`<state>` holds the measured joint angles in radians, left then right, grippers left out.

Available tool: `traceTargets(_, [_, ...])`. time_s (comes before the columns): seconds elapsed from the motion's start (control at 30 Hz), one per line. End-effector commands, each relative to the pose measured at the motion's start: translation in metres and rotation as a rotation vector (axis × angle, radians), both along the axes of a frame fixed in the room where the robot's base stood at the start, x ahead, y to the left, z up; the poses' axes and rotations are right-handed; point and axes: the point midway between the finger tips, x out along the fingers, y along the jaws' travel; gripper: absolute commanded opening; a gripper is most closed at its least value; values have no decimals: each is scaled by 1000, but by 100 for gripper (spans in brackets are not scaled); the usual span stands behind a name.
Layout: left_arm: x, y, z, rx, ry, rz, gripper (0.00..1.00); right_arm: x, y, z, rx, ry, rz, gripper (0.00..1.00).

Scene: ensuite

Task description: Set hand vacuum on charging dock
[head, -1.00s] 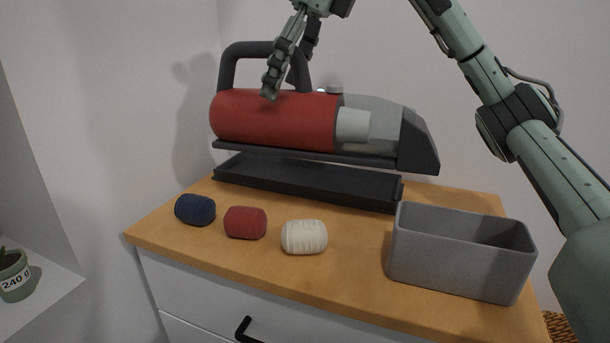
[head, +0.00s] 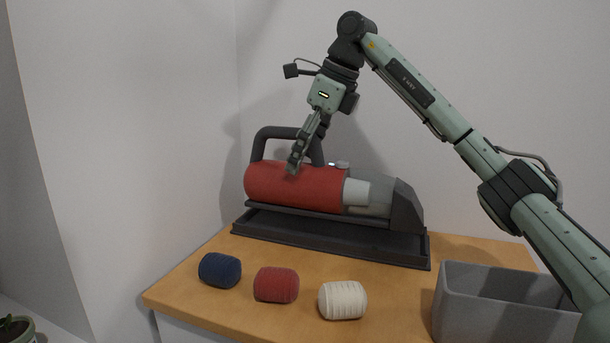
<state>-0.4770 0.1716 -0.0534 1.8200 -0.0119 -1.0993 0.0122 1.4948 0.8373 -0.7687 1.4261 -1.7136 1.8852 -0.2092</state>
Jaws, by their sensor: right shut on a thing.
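The hand vacuum (head: 298,188) has a red body, a grey and white front with a dark nose, and a black loop handle. It lies level over the charging dock (head: 330,241), a long black tray at the back of the dresser top. A thin dark gap shows between its dark base and the dock, so I cannot tell whether they touch. My right gripper (head: 303,160) comes down from above and is shut on the vacuum's handle; its fingers partly hide the handle. My left gripper is out of view.
Navy (head: 220,270), red (head: 276,285) and cream (head: 342,300) yarn rolls lie in front of the dock on the wooden dresser top (head: 395,302). A grey open bin (head: 500,312) stands at the front right. A potted plant (head: 14,332) is at the lower left. Walls stand behind and left.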

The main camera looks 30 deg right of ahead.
Motion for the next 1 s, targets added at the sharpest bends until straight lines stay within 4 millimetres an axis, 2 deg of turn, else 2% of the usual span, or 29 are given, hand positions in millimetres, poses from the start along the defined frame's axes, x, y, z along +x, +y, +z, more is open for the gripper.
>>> traceTargets(0.1, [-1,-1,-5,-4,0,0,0,10,-5,-3,2,-6,0,42])
traceTargets(0.27, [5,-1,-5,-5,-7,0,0,14,-7,-10,2,-6,1,42])
traceTargets(0.57, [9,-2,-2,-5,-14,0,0,13,-7,-44,2,-6,0,42])
traceTargets(0.97, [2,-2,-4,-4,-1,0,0,13,-7,-49,2,-7,0,42])
traceTargets(1.0, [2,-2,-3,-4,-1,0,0,13,-7,-51,1,-2,0,79])
